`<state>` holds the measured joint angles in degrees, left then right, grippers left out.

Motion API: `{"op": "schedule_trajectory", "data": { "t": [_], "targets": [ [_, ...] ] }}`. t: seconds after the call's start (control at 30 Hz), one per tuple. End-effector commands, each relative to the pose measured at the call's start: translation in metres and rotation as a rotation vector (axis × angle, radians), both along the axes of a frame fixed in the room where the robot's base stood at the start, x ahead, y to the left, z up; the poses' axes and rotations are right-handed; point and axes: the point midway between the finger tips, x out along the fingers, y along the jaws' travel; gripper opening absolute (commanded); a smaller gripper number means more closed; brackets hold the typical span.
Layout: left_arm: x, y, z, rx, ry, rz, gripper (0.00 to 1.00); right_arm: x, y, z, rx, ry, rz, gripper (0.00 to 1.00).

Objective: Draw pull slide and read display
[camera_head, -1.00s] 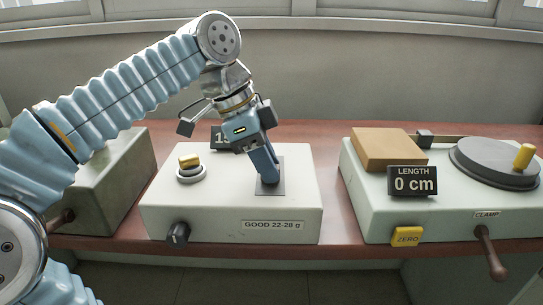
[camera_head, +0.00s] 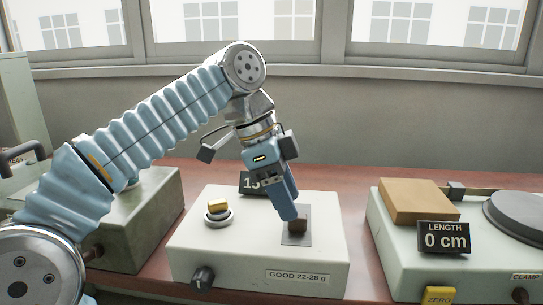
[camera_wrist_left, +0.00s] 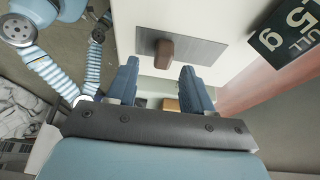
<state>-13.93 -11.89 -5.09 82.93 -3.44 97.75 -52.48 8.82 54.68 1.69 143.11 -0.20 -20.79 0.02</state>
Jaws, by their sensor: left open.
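The white box (camera_head: 190,257) bears a metal plate (camera_head: 296,240) with a small brown slide knob (camera_head: 298,225) and a label (camera_head: 298,277) reading "GOOD 22-28 g". Its dark display (camera_head: 251,187) is partly hidden behind my gripper. My left gripper (camera_head: 289,210) is open beside the knob in the head view. In the left wrist view the knob (camera_wrist_left: 164,53) appears between the two fingertips (camera_wrist_left: 159,70), with clear gaps; contact is not visible.
To the right, a pale green box (camera_head: 393,250) carries a tan block (camera_head: 417,200) and a "LENGTH 0 cm" display (camera_head: 444,238). A grey-green box (camera_head: 140,215) stands left, behind my arm.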

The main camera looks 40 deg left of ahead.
Motion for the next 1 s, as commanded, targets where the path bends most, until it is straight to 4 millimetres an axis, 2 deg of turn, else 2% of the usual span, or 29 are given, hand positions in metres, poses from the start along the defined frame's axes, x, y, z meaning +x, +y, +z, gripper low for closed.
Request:
{"op": "schedule_trajectory", "data": {
  "t": [0.03, 0.2, 0.4, 0.57, 1.0],
  "targets": [
    [-0.002, 0.004, 0.017, 0.0, -0.003, 0.002, 0.51, 0.0, 0.0, 0.007, 0.001, -0.001, 0.001, 0.43],
    [-0.01, 0.018, 0.055, 0.0, 0.001, 0.002, 0.51, 0.0, 0.001, 0.019, 0.002, 0.0, 0.002, 0.43],
    [-0.017, 0.028, 0.083, 0.001, 0.003, 0.0, 0.51, 0.0, 0.001, 0.027, 0.003, 0.0, 0.004, 0.43],
    [-0.019, 0.031, 0.089, 0.0, 0.005, -0.001, 0.51, 0.0, 0.001, 0.028, 0.003, 0.001, 0.005, 0.43],
    [-0.019, 0.031, 0.089, 0.0, 0.004, 0.0, 0.51, 0.0, 0.001, 0.027, 0.003, 0.001, 0.005, 0.43]
  ]
}}
